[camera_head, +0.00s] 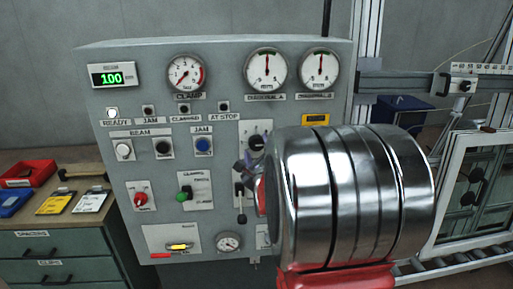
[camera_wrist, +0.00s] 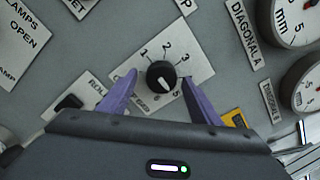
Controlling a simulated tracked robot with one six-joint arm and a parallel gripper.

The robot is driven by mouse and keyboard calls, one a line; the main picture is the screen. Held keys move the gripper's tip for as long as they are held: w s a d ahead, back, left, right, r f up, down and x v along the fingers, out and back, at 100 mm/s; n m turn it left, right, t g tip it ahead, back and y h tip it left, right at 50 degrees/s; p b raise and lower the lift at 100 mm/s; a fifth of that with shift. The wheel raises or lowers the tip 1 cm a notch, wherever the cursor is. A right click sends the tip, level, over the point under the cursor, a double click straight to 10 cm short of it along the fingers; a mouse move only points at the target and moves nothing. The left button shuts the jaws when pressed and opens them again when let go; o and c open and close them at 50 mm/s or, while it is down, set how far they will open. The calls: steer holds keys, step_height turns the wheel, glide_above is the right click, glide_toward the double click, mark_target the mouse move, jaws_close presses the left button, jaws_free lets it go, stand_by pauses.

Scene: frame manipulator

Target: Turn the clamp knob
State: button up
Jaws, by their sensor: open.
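A black round knob (camera_wrist: 161,75) sits on a pale plate marked with numbers such as 1, 2, 3 and 5. It also shows on the grey panel in the head view (camera_head: 256,142). Its name label is partly hidden, so I cannot tell if it reads clamp. My gripper (camera_wrist: 159,78) is open, with purple fingers on the left and right of the knob and gaps on both sides. I cannot tell how deep the fingertips reach. In the head view my gripper is mostly hidden behind my silver arm link.
A clamp gauge (camera_head: 186,74) and two diagonal gauges are above. A black switch (camera_wrist: 70,103) lies left of my fingers.

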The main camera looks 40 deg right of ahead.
steer(key=shift+w, duration=0.2)
steer(key=shift+d, duration=0.1)
steer(key=shift+s, duration=0.1)
steer(key=shift+c, duration=0.7)
steer(key=c, duration=0.9)
